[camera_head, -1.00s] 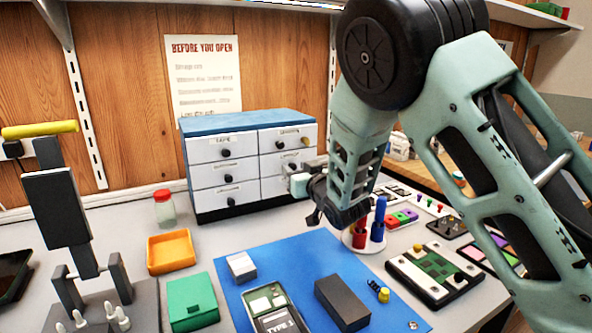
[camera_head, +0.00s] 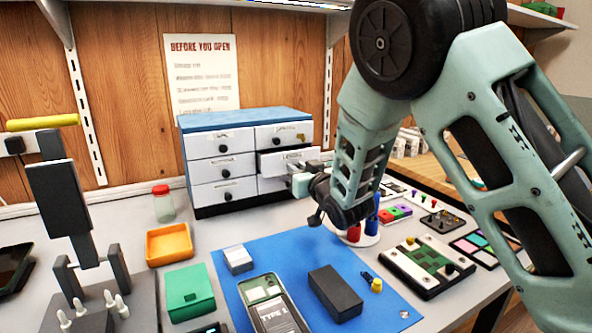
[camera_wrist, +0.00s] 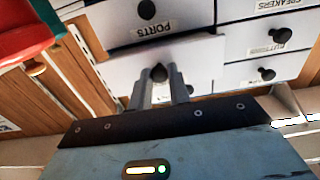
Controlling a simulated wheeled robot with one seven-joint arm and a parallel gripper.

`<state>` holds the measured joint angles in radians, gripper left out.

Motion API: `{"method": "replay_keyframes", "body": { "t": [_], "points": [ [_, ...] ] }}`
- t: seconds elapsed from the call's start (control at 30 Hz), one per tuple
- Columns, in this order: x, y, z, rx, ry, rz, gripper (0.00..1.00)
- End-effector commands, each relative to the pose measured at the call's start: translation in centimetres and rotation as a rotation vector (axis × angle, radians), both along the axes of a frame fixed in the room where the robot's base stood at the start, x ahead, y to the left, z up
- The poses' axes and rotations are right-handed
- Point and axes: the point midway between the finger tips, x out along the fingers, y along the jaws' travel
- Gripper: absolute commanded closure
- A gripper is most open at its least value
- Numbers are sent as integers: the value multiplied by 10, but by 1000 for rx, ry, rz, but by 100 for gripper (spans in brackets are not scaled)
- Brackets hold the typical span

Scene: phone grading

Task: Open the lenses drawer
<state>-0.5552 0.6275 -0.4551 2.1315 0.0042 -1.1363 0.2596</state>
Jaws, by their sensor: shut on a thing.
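The drawer cabinet (camera_head: 245,117) has a blue top and two columns of white drawers with dark knobs. The middle drawer of its right column (camera_head: 280,161) is pulled partly out; its label is too small to read surely. My gripper (camera_head: 308,176) is at that drawer's front. In the wrist view my gripper (camera_wrist: 160,75) is shut on the drawer's dark knob, and the drawer front (camera_wrist: 205,55) stands out from its neighbours. The drawer's contents are not visible. The neighbouring drawer labelled PORTS (camera_wrist: 115,30) is closed.
A red-lidded jar (camera_head: 164,207) and an orange tray (camera_head: 169,246) stand left of the cabinet's front. A blue mat (camera_head: 245,290) with a phone (camera_head: 275,309) and a dark box (camera_head: 335,293) lies in front. A round holder (camera_head: 366,237) with red and blue tools stands near my gripper.

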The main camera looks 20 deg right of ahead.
Motion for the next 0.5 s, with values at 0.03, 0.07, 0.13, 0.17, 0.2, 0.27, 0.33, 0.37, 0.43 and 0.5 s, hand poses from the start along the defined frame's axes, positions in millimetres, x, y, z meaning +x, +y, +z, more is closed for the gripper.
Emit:
{"method": "replay_keyframes", "body": {
  "t": [0.03,0.07,0.13,0.17,0.2,0.27,0.33,0.37,0.43,0.5],
  "points": [
    [-1,0,0,1,-2,0,100],
    [-1,0,0,0,-2,0,100],
    [-1,0,1,0,-2,0,100],
    [-1,0,1,0,-2,0,100],
    [-1,0,1,0,-2,0,100],
    [-1,0,1,0,-2,0,100],
    [-1,0,1,0,-2,0,62],
    [-1,0,1,0,-1,0,60],
    [-1,0,1,0,-1,0,60],
    [-1,0,1,0,-1,0,60]
  ]
}}
